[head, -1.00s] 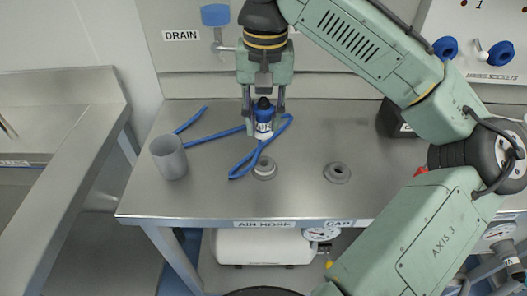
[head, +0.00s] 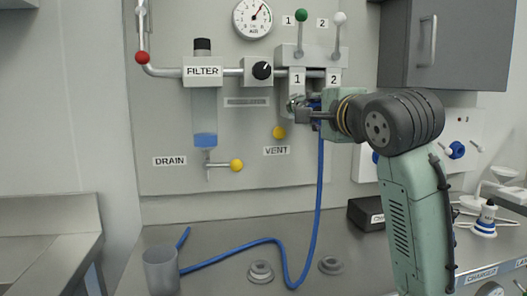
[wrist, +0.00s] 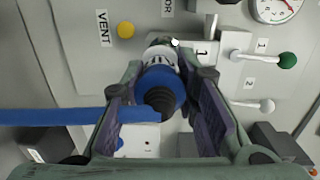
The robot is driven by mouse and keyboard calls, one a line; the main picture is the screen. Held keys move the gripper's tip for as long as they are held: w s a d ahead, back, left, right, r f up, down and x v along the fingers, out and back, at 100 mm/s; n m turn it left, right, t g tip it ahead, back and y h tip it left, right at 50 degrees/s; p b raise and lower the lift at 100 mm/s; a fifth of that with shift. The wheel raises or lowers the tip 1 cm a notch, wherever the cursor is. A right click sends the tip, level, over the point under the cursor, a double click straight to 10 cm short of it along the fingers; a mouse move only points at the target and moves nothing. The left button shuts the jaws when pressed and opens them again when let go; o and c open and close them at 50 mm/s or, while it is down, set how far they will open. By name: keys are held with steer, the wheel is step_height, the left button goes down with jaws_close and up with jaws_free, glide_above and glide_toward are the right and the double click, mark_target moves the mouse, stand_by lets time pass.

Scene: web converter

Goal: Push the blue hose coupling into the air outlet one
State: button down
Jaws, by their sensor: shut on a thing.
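The blue hose coupling (wrist: 172,84) with its white AIR band is held between the fingers of my gripper (wrist: 166,76), which is shut on it. In the head view my gripper (head: 312,114) is up at the wall panel and mostly hides the coupling. Air outlet one (head: 296,103) is under the label 1, just left of the fingertips. In the wrist view the coupling's far end points toward a metal outlet end (wrist: 164,42); whether they touch, I cannot tell. The blue hose (head: 319,185) hangs from the coupling down to the bench.
The outlet 2 label (head: 333,79) is just above my gripper. A yellow vent knob (head: 279,132) is below left. Green (head: 300,16) and white (head: 340,18) lever knobs stand above. A grey cup (head: 160,270) and two round fittings sit on the bench.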

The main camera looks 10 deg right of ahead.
steer(key=shift+s+d+r+t+h, duration=0.15)
steer(key=shift+s+d, duration=0.05)
steer(key=shift+d, duration=0.3)
steer(key=shift+s+d+r+t+h, duration=0.1)
steer(key=shift+s+d+t+h, duration=0.05)
steer(key=shift+d, duration=0.35)
steer(key=shift+w+a+p, duration=0.1)
steer(key=shift+w+p, duration=1.1)
steer(key=shift+w, duration=1.5)
steer(key=shift+p, duration=0.5)
steer(key=shift+w+p, duration=0.95)
steer(key=shift+w, duration=0.9)
steer(key=c, duration=1.2)
jaws_free()
steer(key=shift+o, duration=0.2)
